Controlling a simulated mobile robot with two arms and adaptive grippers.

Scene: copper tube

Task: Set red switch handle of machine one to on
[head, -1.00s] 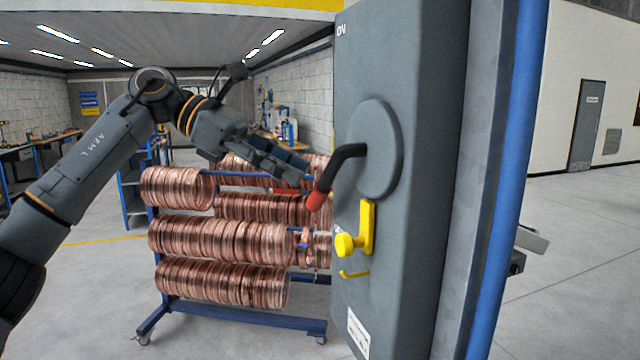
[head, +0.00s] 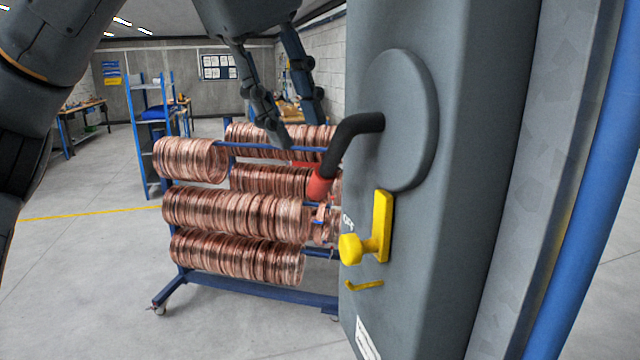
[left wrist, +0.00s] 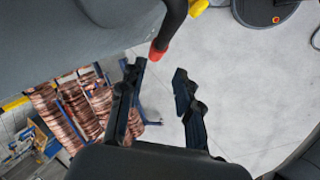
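The switch handle is a bent black lever (head: 345,143) with a red tip (head: 320,185), mounted on a round grey disc (head: 412,120) on the grey cabinet (head: 470,200). It slants down and left toward an OFF label. My left gripper (head: 300,130) points down with its two fingers apart, above and left of the red tip. In the left wrist view the open fingers (left wrist: 158,70) have nothing between them, and the red tip (left wrist: 157,52) lies just beyond them. My right gripper is not in view.
A yellow latch with a knob (head: 375,235) and a small yellow hook (head: 364,286) sit below the handle. A blue rack (head: 255,291) with copper coils (head: 240,215) stands behind. A blue pipe (head: 590,180) runs along the right. Floor is clear at left.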

